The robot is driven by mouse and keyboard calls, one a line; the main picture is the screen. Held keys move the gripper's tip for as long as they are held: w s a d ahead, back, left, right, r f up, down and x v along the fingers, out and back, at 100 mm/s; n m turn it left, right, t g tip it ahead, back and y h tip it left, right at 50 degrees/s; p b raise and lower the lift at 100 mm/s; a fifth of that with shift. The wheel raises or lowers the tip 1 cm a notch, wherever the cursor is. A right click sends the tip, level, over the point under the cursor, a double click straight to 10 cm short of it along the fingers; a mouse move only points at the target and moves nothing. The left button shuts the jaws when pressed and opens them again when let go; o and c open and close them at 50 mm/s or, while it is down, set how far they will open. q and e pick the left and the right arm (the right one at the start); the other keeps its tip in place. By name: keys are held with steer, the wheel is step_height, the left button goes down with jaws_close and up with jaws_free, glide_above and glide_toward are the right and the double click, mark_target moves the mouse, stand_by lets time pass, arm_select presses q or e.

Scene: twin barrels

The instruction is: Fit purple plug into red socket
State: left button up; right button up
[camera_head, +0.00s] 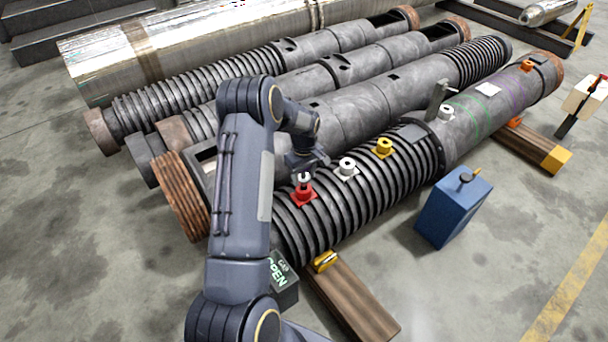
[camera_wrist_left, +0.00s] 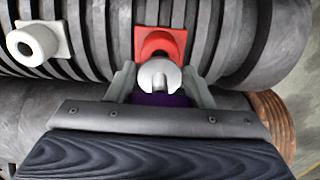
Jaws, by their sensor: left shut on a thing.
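The red socket (camera_head: 303,196) sits on the near end of the front ribbed barrel. My left gripper (camera_head: 304,168) is directly above it, pointing down. In the left wrist view the gripper (camera_wrist_left: 158,88) is shut on the purple plug (camera_wrist_left: 160,99), which shows dark purple between the fingers with a pale grey notched end. That pale end overlaps the lower part of the red socket (camera_wrist_left: 160,42) in this view. I cannot tell whether it touches the socket or is inside it. Most of the plug is hidden by the gripper. My right gripper is not in view.
A white socket (camera_head: 347,168) and a yellow socket (camera_head: 384,147) sit farther along the same barrel (camera_head: 365,190). The white one also shows in the left wrist view (camera_wrist_left: 35,42). A blue box (camera_head: 453,207) stands on the floor at right. Other barrels lie behind.

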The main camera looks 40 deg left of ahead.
mark_target(304, 177)
arm_select(q)
steer(key=shift+f+b, duration=1.2)
steer(key=shift+f, duration=0.55)
steer(key=o, duration=1.1)
steer(key=shift+r, duration=0.15)
step_height(304, 177, up, 7)
steer(key=shift+r+p, duration=0.1)
steer(key=shift+p, duration=0.95)
steer(key=shift+r, duration=0.2)
